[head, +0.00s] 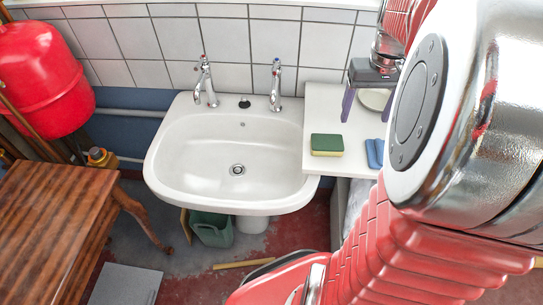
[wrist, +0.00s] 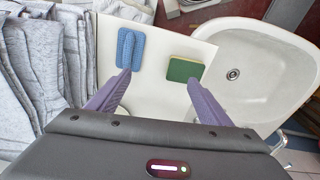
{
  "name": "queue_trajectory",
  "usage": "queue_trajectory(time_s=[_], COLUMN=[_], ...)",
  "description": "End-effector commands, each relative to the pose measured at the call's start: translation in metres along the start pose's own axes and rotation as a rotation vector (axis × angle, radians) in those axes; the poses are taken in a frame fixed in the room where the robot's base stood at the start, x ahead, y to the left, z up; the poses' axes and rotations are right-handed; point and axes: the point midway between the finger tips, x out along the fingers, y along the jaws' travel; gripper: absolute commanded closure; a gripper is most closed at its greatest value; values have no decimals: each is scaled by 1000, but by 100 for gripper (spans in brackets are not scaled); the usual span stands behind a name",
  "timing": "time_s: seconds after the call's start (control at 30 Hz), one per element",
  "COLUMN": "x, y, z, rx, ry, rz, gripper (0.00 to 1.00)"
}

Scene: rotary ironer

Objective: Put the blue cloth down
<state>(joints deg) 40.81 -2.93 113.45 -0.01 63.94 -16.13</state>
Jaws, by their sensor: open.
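The blue cloth (head: 374,152) lies folded on the white counter (head: 318,112), right of the sink, partly cut off by my arm in the head view.
A green and yellow sponge (head: 326,145) lies left of the cloth on the counter. The white sink (head: 235,165) with two taps adjoins it. Grey folded fabric (wrist: 38,75) is beside the counter in the wrist view. A wooden table (head: 60,215) stands at left.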

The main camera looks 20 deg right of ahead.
Motion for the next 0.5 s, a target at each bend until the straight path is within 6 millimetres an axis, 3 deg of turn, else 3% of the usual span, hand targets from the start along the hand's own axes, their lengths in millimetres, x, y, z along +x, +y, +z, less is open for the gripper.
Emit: queue_trajectory(time_s=[0.03, 0.2, 0.5], x=[-7, -23, -40], y=[-20, -74, -155], z=[4, 22, 70], rx=[-28, -103, -230], ry=[23, 94, 221], rz=[2, 0, -33], gripper=[27, 27, 27])
